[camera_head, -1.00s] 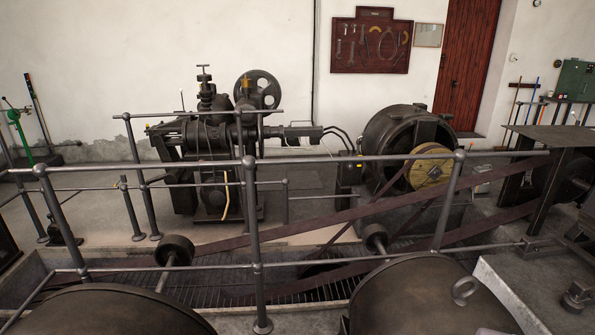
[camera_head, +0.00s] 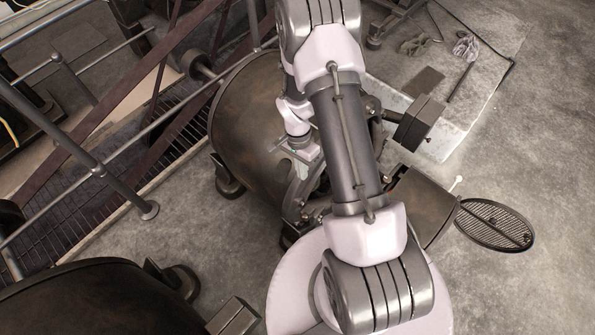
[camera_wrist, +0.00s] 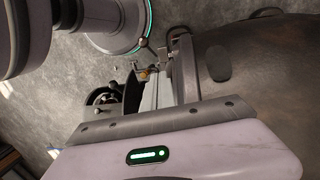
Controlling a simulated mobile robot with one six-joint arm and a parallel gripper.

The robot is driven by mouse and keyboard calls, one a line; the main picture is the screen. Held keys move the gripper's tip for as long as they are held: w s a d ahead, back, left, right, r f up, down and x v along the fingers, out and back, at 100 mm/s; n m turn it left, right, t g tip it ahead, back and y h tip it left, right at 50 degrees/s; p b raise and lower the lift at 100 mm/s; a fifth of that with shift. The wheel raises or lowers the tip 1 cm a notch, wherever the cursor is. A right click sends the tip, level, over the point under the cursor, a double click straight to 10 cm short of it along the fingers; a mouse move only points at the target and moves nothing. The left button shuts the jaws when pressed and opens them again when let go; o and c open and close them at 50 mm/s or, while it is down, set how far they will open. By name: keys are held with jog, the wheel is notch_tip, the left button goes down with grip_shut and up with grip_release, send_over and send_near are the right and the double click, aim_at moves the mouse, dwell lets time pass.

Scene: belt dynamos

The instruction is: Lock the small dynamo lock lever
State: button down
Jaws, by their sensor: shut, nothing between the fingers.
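The small dynamo (camera_head: 252,112) is a dark, worn drum lying on its side in the head view, just left of my arm. Its curved body also shows at the right of the wrist view (camera_wrist: 262,62). My gripper (camera_head: 300,165) is at the end face of this drum, partly behind my own arm. In the wrist view its body fills the bottom, and its fingers (camera_wrist: 168,78) are shut and empty beside small metal fittings (camera_wrist: 145,74) near the drum's edge. I cannot single out the lock lever; it is hidden or too small to tell.
A second dark drum (camera_head: 95,300) lies at the lower left. Grey railings (camera_head: 97,172) and a floor grate (camera_head: 160,165) run along the left. A dark box (camera_head: 419,122) and a round mesh cover (camera_head: 495,224) stand out at the right. The floor beyond is mostly clear.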

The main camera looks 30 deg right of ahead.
jog(key=s+a+f+b, duration=0.2)
jog(key=s+f+b, duration=0.3)
jog(key=f, duration=0.7)
jog(key=shift+s, duration=0.3)
jog(key=shift+a, duration=0.1)
jog(key=shift+s+a+f+b, duration=0.2)
jog(key=shift+a+b, duration=0.25)
jog(key=shift+a, duration=0.1)
jog(key=shift+s+a+f+b, duration=0.2)
jog(key=shift+a+b, duration=0.2)
jog(key=shift+a, duration=0.15)
